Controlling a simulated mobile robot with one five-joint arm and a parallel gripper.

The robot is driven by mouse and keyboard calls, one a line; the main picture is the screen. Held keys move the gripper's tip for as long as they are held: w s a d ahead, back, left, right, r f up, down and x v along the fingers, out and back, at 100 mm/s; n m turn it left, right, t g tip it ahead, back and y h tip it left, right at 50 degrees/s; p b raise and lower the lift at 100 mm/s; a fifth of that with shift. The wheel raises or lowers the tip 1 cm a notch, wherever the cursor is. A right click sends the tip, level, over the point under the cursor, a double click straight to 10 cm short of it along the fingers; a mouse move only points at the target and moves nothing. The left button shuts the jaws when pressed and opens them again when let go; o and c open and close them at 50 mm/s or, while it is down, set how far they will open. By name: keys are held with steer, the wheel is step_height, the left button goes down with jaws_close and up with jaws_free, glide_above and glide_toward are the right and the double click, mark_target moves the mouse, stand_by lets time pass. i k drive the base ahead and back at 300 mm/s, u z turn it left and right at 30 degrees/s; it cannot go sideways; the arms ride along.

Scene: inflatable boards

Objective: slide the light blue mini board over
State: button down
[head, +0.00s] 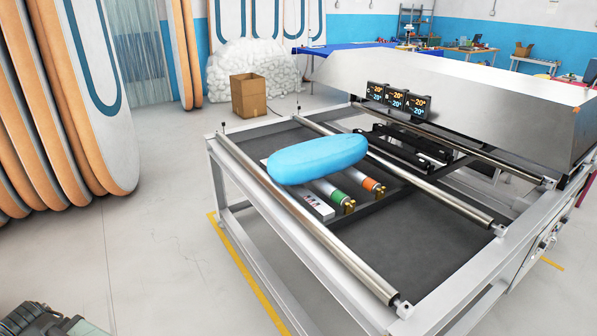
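The light blue mini board (317,159) is a rounded, puffy oblong. My gripper is not visible; only a dark mechanical part shows at the bottom left corner, well apart from the board.
A second long roller (430,190) crosses the table (218,163) to the right. A metal hood with small temperature displays (398,100) stands behind. Tall boards (95,90) lean at the left. A cardboard box (248,97) sits on the floor. The floor left of the table is clear.

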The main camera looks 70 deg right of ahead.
mark_target(316, 159)
steer(key=z, duration=1.15)
steer(key=i, duration=2.2)
steer(key=u, duration=1.4)
